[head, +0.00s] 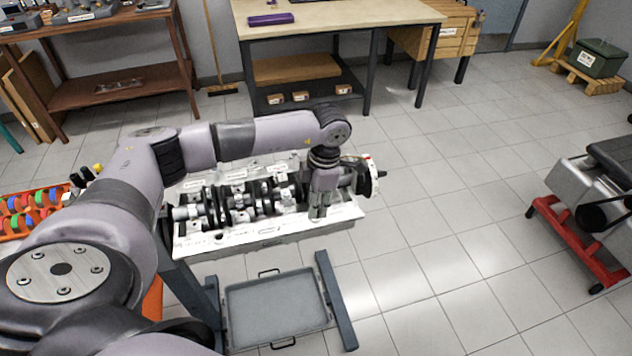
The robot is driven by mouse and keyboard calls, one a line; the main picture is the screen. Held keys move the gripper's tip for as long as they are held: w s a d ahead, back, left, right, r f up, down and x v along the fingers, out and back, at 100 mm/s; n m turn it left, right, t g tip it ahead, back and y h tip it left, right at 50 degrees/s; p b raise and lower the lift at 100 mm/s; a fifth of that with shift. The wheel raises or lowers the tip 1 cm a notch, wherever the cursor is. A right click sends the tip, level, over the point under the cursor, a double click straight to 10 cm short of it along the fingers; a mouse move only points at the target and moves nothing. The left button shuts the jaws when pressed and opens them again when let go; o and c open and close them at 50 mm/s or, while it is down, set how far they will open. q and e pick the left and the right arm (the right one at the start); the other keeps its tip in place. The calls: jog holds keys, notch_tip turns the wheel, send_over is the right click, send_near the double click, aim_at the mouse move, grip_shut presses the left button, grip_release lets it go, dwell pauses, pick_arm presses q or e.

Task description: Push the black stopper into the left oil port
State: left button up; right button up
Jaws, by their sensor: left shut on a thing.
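My left gripper (319,211) points down over the right part of the pale engine block (264,237), near its front edge. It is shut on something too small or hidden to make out. I cannot pick out the black stopper or the left oil port; my wrist covers part of the block there. The crankshaft (240,204) lies along the top of the block, with a dark round disc (370,177) at the right end. Whether the gripper touches the block cannot be told. My right gripper is not in view.
A grey drip tray (276,307) is on the floor below the block, between dark stand legs (336,300). A workbench (335,17) stands behind. A rack of coloured parts (33,206) is at left, and a red stand (575,245) at right. The floor between is clear.

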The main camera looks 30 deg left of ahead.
pick_arm(q)
jog(key=shift+w+a+f+n+b, duration=0.15)
jog(key=shift+w+a+n+b, duration=0.15)
jog(key=shift+n, duration=0.45)
jog(key=shift+w+a+f+n+b, duration=0.2)
jog(key=shift+w+n+b, duration=0.25)
jog(key=shift+n, duration=0.25)
jog(key=shift+w+a+f+n+b, duration=0.15)
jog(key=shift+w+a+n+b, duration=0.15)
jog(key=shift+n, duration=0.45)
jog(key=shift+d+f+b, duration=0.1)
jog(key=shift+f+b, duration=0.65)
jog(key=shift+f, duration=0.45)
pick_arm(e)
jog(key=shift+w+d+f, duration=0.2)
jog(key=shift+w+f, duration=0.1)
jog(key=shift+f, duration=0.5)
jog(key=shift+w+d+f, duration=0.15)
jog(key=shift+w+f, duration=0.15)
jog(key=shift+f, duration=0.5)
pick_arm(q)
jog(key=shift+w, duration=0.1)
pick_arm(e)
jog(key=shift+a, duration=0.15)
pick_arm(q)
jog(key=shift+f+b, duration=0.6)
jog(key=shift+f, duration=0.1)
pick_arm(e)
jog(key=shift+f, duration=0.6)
